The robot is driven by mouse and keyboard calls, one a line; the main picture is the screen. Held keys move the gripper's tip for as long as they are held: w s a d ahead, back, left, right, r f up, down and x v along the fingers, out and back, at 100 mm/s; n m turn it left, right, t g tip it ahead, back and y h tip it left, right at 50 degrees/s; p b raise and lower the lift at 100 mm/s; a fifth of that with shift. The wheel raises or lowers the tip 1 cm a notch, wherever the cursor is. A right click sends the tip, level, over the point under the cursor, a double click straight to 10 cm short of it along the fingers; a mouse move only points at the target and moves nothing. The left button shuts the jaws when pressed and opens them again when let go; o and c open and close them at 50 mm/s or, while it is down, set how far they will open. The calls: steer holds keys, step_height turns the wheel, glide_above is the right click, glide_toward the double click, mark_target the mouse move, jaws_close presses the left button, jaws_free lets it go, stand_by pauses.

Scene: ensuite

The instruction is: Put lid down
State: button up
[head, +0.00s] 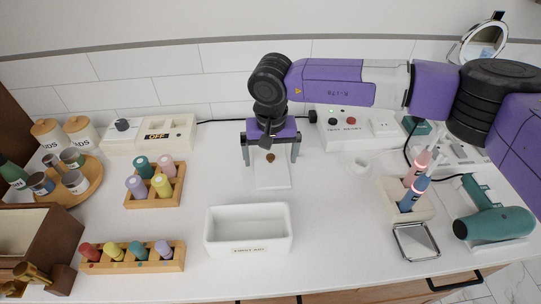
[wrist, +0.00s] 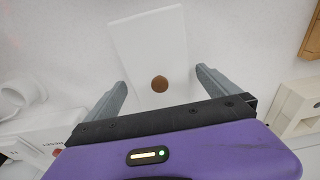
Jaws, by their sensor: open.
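The lid is a flat white rectangular plate (head: 272,178) with a small round brown knob (head: 270,156). It lies on the white counter behind the white FIRST AID box (head: 248,229), which is open and looks empty. My gripper (head: 271,162) points down over the lid's far part. In the wrist view the fingers (wrist: 160,82) are spread wide on either side of the lid (wrist: 148,40), with the brown knob (wrist: 159,84) between them. The fingers do not touch the knob.
A wooden block with several bottles (head: 154,183) and a wooden rack (head: 134,257) stand to the left. A toothbrush holder (head: 405,199) and a teal hair dryer (head: 494,224) stand to the right. A switch box (head: 360,128) is behind. Counter around the lid is clear.

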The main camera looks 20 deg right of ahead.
mark_target(271, 166)
step_height(271, 166, up, 12)
steer(key=s+b, duration=0.1)
steer(key=shift+s+a, duration=0.2)
stand_by(0.6)
